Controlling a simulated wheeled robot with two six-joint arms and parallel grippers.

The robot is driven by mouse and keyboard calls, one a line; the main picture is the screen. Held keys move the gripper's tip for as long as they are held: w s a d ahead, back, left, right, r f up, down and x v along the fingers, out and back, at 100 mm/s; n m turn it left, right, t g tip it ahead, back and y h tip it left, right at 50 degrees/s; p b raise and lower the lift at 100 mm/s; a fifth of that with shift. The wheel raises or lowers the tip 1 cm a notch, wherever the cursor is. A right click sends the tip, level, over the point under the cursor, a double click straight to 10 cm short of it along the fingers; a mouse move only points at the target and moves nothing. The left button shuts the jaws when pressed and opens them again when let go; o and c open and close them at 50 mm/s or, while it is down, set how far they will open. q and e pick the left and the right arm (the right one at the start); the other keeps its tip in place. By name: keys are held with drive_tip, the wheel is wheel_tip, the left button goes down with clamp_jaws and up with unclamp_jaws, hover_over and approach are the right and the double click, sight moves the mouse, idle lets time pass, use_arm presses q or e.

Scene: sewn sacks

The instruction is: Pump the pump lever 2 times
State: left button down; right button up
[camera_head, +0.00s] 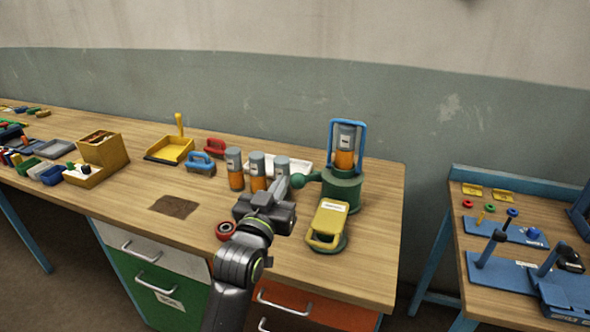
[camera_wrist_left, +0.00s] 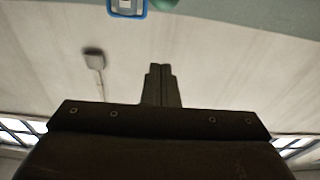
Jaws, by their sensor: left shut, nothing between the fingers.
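The green pump (camera_head: 342,190) stands near the right end of the wooden table. A blue frame (camera_head: 363,150) on it surrounds an orange and grey bottle (camera_head: 345,150). The pump lever (camera_head: 312,177) sticks out to the left, roughly level, with a green ball knob (camera_head: 298,181) at its end. My left gripper (camera_head: 283,186) is shut and empty, just left of the knob; I cannot tell if they touch. In the left wrist view my closed fingers (camera_wrist_left: 161,85) point at the wall, with part of the blue frame (camera_wrist_left: 127,8) at the top edge. My right gripper is not in view.
Several orange and grey bottles (camera_head: 235,169) stand behind and left of my gripper. A yellow-handled object (camera_head: 328,222) lies in front of the pump. A yellow dustpan (camera_head: 172,150) and brushes are farther left. The right front tabletop is clear.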

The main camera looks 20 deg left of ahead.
use_arm(q)
drive_tip(key=r+p, duration=0.2)
drive_tip(key=p, duration=0.1)
hover_over(295, 182)
drive_tip(key=shift+w+a+f, duration=0.1)
drive_tip(key=shift+w+f, duration=0.1)
drive_tip(key=shift+w, duration=0.2)
wheel_tip(295, 182, down, 3)
drive_tip(key=shift+s+r, duration=0.15)
drive_tip(key=shift+r, duration=0.05)
drive_tip(key=shift+s+f+p, duration=0.3)
drive_tip(key=shift+f+p, duration=0.05)
drive_tip(key=shift+f, duration=0.35)
drive_tip(key=shift+w+f, duration=0.1)
